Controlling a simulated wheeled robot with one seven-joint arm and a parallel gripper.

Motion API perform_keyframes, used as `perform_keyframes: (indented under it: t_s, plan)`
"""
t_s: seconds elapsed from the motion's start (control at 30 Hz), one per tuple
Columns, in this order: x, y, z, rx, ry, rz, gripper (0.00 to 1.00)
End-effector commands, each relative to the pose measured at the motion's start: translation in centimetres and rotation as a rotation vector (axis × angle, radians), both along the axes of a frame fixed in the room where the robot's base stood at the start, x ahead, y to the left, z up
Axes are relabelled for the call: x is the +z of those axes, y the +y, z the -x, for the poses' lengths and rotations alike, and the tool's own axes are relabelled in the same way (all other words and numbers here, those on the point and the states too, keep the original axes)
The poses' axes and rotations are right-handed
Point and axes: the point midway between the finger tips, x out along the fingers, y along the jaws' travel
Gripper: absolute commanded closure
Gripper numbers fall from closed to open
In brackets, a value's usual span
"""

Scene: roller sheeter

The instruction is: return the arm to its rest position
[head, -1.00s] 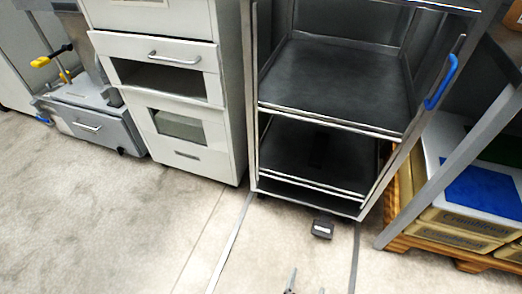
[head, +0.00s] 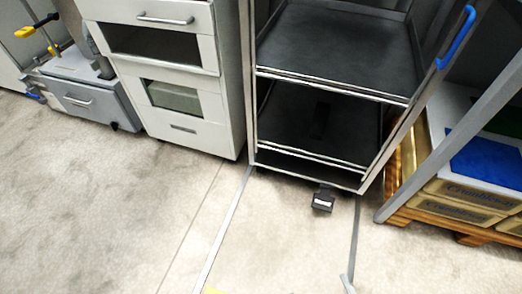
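A small grey tip (head: 347,284) shows at the bottom edge of the head view, over the floor at the lower end of the dark floor strip. It looks like part of my gripper. The rest of my gripper and my arm are out of the picture. I cannot see both fingers, so its opening does not show. Nothing held is visible.
A metal rack (head: 330,50) with dark shelves stands ahead, with a black pedal (head: 322,199) at its foot. A white drawer cabinet (head: 185,130) and a grey box (head: 85,95) stand left. A wooden pallet (head: 440,226) carries boxes at right. The floor (head: 110,220) in front is clear.

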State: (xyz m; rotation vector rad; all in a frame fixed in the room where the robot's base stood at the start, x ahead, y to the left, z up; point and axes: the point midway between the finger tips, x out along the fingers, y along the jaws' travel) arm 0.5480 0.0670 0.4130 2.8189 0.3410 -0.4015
Motion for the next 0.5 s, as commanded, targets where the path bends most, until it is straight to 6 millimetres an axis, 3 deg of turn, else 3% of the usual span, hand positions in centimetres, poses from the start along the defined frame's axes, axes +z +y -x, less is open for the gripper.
perform_keyframes:
  t_s: [0.1, 0.2, 0.33, 0.5]
  plan:
    - [5.5, -2.3, 1.9, -0.092, -0.058, -0.140, 0.00]
    - [8.7, -3.7, 3.0, -0.145, -0.084, -0.210, 0.00]
    - [11.1, -4.9, 4.2, -0.193, -0.094, -0.252, 0.00]
    - [12.1, -6.0, 5.9, -0.233, -0.069, -0.257, 0.00]
